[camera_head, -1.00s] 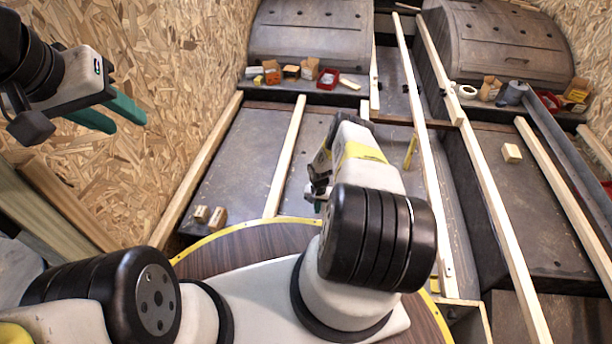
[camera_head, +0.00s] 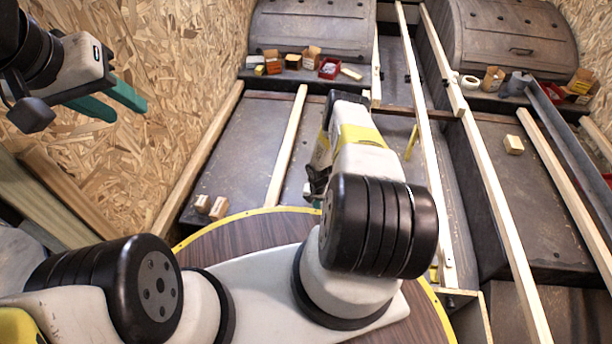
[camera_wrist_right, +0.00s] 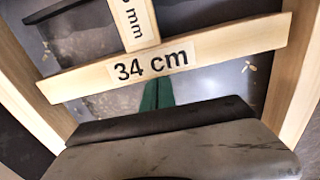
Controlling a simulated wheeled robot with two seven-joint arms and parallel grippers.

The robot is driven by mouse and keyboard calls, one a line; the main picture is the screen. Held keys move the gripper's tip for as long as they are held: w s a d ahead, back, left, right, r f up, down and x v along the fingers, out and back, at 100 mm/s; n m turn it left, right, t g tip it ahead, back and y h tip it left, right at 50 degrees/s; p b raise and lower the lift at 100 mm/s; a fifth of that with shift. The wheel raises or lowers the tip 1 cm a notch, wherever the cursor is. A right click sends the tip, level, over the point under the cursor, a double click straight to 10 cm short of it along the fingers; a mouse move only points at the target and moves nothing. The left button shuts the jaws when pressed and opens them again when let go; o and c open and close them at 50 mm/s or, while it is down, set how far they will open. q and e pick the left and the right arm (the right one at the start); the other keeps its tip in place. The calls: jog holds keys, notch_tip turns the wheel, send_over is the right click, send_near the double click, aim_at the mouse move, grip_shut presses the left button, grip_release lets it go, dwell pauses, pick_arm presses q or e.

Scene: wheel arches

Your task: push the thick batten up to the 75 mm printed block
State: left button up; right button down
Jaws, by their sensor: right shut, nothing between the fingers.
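In the right wrist view a pale wooden batten (camera_wrist_right: 220,50) with a "34 cm" label lies crosswise between two long timbers. A wooden block (camera_wrist_right: 130,18) with a printed label, of which "mm" is readable, stands end-on at its far edge. They look in contact or nearly so; I cannot tell exactly. The block's upper end is cut off by the frame. My right gripper (camera_wrist_right: 158,92) is shut and empty, its green fingertips at the batten's near edge. In the head view my right arm hides these pieces. My left gripper (camera_head: 118,104) is open and empty near the chipboard wall.
Long timbers flank the batten on the left (camera_wrist_right: 25,105) and right (camera_wrist_right: 300,85). Two small wood blocks (camera_head: 210,206) lie on the left panel and another (camera_head: 513,145) on the right. Small boxes and a red tray (camera_head: 330,68) stand by the left wheel arch (camera_head: 312,35).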

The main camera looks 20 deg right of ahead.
jog(key=shift+s+a+f, duration=0.15)
jog(key=shift+s+a, duration=0.2)
jog(key=shift+s, duration=0.45)
jog(key=w+d+r, duration=0.4)
jog(key=w+r, duration=0.2)
jog(key=r, duration=0.5)
jog(key=f, duration=0.9)
jog(key=shift+w+f, duration=0.25)
jog(key=shift+f, duration=0.15)
jog(key=shift+s+a+f, duration=0.1)
jog(key=shift+s+f, duration=0.05)
jog(key=shift+s+a, duration=0.4)
jog(key=shift+s, duration=0.45)
jog(key=shift+s+a, duration=0.4)
jog(key=shift+s, duration=0.4)
